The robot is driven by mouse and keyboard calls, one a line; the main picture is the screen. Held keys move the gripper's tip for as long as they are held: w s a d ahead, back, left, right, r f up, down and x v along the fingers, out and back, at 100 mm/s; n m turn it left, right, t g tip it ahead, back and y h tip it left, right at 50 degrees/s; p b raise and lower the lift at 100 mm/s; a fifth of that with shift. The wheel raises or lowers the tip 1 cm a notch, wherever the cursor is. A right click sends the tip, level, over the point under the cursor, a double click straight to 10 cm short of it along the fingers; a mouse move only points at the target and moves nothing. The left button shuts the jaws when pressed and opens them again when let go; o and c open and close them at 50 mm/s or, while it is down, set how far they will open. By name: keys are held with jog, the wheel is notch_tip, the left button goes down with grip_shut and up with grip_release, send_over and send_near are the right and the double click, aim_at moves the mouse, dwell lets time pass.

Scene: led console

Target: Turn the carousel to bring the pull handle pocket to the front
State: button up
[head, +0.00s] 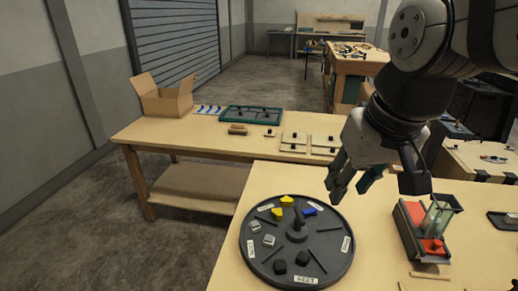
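The carousel (345,223) is a dark round disc at the near left of the front table, with a central knob (297,230), thin divider ribs and white labels round its rim. Yellow pieces (287,200) and a blue piece (309,211) lie on its far side, grey blocks (268,240) at left, black blocks (303,257) near the front. The front label (306,280) is too small to read surely. I cannot tell which piece is the pull handle. My gripper (375,190) is open and empty, pointing down above the table, right of and above the carousel's far right edge.
A red and grey fixture (411,232) with a clear upright part stands right of the carousel. Behind, another table (190,133) holds an open cardboard box (163,100), a green tray (251,114) and flat boards. Bare tabletop lies between carousel and fixture.

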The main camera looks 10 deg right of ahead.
jog(key=w+f+g, duration=0.2)
jog(key=w+f, duration=0.3)
jog(key=w, duration=0.7)
jog(key=g, duration=0.2)
send_near(300, 214)
notch_tip(300, 214, down, 9)
jog(key=shift+r+p, duration=0.1)
jog(key=shift+p, duration=0.4)
grip_shut()
